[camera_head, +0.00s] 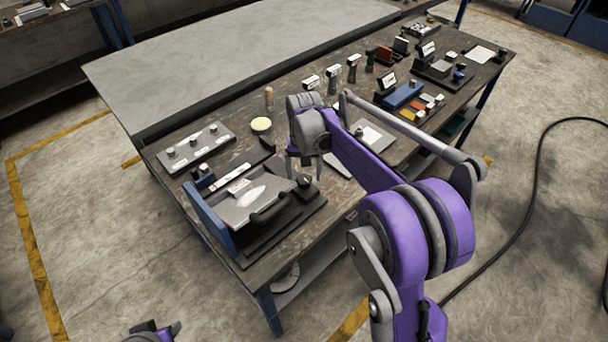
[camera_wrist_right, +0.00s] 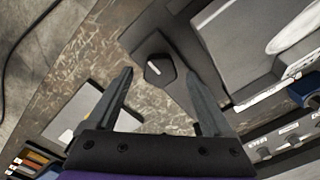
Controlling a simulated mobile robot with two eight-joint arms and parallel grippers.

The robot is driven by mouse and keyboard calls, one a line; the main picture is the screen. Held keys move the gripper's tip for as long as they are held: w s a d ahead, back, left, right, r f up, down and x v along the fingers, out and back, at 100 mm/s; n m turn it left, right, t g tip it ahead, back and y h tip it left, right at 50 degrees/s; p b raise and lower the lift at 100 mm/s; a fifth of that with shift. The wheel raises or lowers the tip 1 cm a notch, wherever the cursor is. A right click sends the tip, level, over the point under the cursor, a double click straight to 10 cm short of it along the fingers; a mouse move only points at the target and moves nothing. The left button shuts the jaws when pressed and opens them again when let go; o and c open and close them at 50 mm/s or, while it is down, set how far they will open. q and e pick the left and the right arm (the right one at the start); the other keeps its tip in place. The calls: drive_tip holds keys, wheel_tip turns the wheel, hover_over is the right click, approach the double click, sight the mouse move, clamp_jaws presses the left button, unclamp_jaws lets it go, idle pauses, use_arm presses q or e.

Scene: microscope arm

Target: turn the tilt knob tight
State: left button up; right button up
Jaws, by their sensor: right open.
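The tilt knob (camera_head: 304,181) is a small black knob with a pale mark on top. It sits on the dark base at the right of a grey plate device (camera_head: 243,205) with a black curved handle. My right gripper (camera_head: 304,167) points down, open, above the knob. In the right wrist view the knob (camera_wrist_right: 158,70) shows between and beyond the two open fingertips (camera_wrist_right: 160,76), which look apart from it. A purple and grey piece of my left gripper (camera_head: 155,330) shows at the bottom edge; its jaws are not clear.
A grey panel with several knobs (camera_head: 195,148) lies behind the device. A yellow-topped round dish (camera_head: 261,125) and a wooden peg (camera_head: 269,96) stand farther back. A light plate (camera_head: 370,136) lies right of my gripper. Several tools and blocks fill the table's far right.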

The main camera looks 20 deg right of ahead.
sight(304, 179)
use_arm(q)
drive_tip(key=shift+r, duration=0.35)
use_arm(e)
wheel_tip(304, 179, up, 9)
drive_tip(key=shift+r, duration=0.2)
